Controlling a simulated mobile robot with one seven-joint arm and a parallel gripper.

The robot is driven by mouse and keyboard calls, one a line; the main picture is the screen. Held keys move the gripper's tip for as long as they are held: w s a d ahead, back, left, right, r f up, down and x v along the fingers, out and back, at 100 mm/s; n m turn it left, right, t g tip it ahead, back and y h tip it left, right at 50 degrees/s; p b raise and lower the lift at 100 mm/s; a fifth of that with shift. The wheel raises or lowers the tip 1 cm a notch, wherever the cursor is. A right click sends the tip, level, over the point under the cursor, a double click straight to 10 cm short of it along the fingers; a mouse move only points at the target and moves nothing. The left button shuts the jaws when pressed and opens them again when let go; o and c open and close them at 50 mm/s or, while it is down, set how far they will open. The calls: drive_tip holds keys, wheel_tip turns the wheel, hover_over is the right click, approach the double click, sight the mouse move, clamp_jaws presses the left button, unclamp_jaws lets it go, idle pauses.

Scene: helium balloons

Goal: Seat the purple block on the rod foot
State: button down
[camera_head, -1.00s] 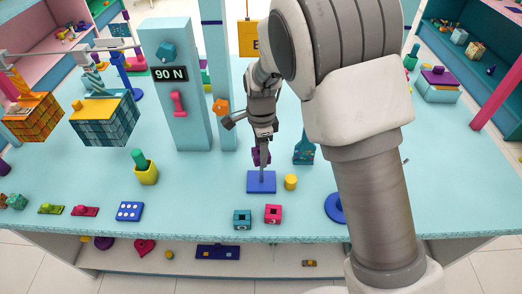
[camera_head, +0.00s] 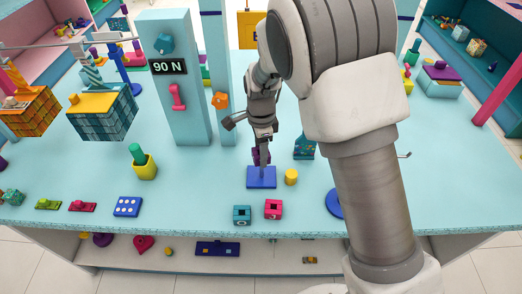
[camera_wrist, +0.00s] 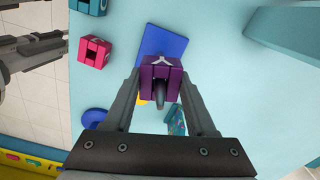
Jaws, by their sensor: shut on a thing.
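The purple block (camera_head: 261,158) is held between the fingers of my gripper (camera_head: 262,146), above the blue rod foot (camera_head: 262,183). A thin grey rod (camera_head: 262,172) stands up from the foot and reaches the block, with a short bare stretch below the block. In the wrist view, the purple block (camera_wrist: 149,88) sits between both fingers of my gripper (camera_wrist: 160,78). Whether the rod runs fully through the block is unclear.
A yellow cylinder (camera_head: 291,177) stands close to the right of the foot. A teal block (camera_head: 242,215) and a pink block (camera_head: 273,209) lie near the front edge. A patterned teal object (camera_head: 304,147) stands behind right. Clear table lies left of the foot.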

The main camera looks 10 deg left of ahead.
drive_tip(key=shift+f+b, duration=1.35)
drive_tip(key=shift+f, duration=0.8)
drive_tip(key=shift+r, duration=0.1)
drive_tip(key=shift+r+p, duration=4.45)
drive_tip(key=shift+r, duration=1.6)
drive_tip(key=shift+d, duration=0.1)
drive_tip(key=shift+f+b, duration=1)
drive_tip(key=shift+f, duration=0.7)
